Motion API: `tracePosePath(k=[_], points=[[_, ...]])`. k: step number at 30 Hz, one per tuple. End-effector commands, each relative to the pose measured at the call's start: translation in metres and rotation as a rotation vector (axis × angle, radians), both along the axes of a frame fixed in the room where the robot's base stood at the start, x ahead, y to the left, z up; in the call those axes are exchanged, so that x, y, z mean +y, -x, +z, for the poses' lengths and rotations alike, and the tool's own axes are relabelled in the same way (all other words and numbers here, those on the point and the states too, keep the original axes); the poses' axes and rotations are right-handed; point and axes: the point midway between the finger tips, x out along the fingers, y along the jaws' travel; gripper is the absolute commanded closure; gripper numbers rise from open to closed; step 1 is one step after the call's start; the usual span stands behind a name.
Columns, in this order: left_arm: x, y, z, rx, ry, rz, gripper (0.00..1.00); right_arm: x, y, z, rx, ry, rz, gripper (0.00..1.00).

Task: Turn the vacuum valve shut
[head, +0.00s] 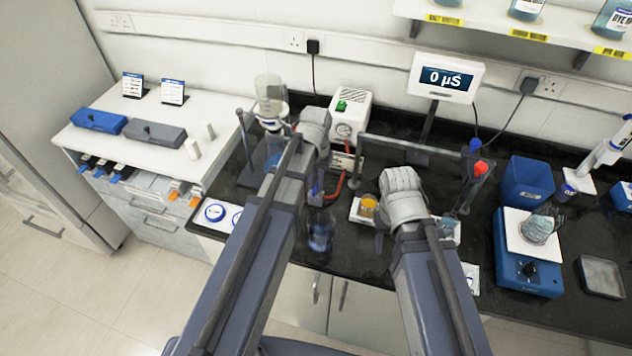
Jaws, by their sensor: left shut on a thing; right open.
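My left gripper (317,184) points down beside the white vacuum pump, at the end of a red hose (337,190). It is shut on a small part there, which looks like the vacuum valve; my wrist and fingers cover most of it, so I cannot tell the handle's angle. The white pump (353,106) has a green switch and a round gauge (343,130) on its front. My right gripper (381,232) is open, close to a small cup of amber liquid (368,205) on a white base.
A glass vessel (270,90) on a stand is left of my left wrist. A grey frame (410,148) stands behind my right wrist. A conductivity display (446,78) is at the back. A clear glass (320,236) is at the front.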

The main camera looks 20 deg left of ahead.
Motion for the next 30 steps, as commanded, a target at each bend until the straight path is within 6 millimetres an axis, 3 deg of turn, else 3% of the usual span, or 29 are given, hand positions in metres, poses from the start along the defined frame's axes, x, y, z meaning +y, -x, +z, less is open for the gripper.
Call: tracePosePath(k=[2, 3, 11, 22, 30], points=[[0.0, 0.0, 0.0, 0.001, 0.0, -0.002, 1.0, 0.0, 0.0, 0.0, 0.0, 0.0, 0.0, 0.5], [0.0, 0.0, 0.0, 0.001, 0.0, -0.002, 0.83, 0.0, 0.0, 0.0, 0.0, 0.0, 0.0, 0.5], [0.0, 0.0, 0.0, 0.0, 0.0, 0.0, 0.55, 0.0, 0.0, 0.0, 0.0, 0.0, 0.0, 0.5], [0.0, 0.0, 0.004, 0.0, 0.0, 0.0, 0.55, 0.0, 0.0, 0.004, 0.0, 0.0, 0.0, 0.5], [0.0, 0.0, 0.029, 0.0, 0.0, 0.0, 0.55, 0.0, 0.0, 0.03, 0.0, 0.0, 0.001, 0.5]])
